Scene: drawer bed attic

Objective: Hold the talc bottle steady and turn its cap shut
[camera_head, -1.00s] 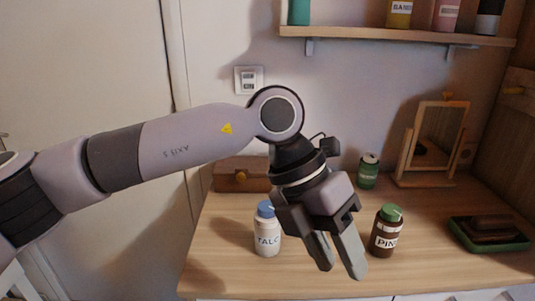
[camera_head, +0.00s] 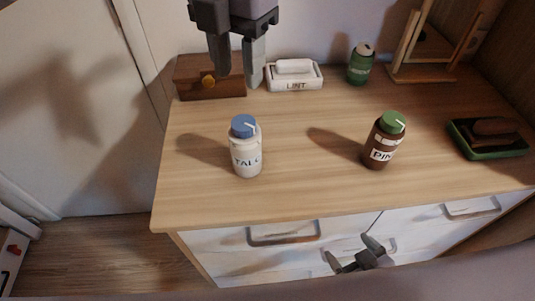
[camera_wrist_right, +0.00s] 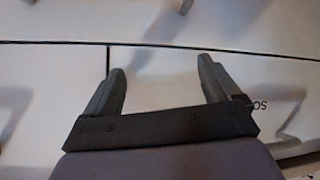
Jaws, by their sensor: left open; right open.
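The talc bottle (camera_head: 246,157), white with a "TALC" label, stands upright on the wooden dresser top, left of centre in the head view. Its blue cap (camera_head: 243,126) sits on its top and bears a white mark; I cannot tell how tight it is. My left gripper (camera_head: 237,80) is open and empty, pointing down above the back of the dresser, behind the bottle in the picture. My right gripper (camera_head: 354,256) is open and empty, low in front of the drawer fronts. The right wrist view shows its two fingers (camera_wrist_right: 160,90) spread before the white drawers.
A brown bottle with green cap (camera_head: 380,143) stands right of the talc. Behind are a wooden box (camera_head: 195,82), a white "LINT" dish (camera_head: 308,79), a green can (camera_head: 360,66) and a mirror stand (camera_head: 425,72). A green tray (camera_head: 461,142) lies right. The front top is clear.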

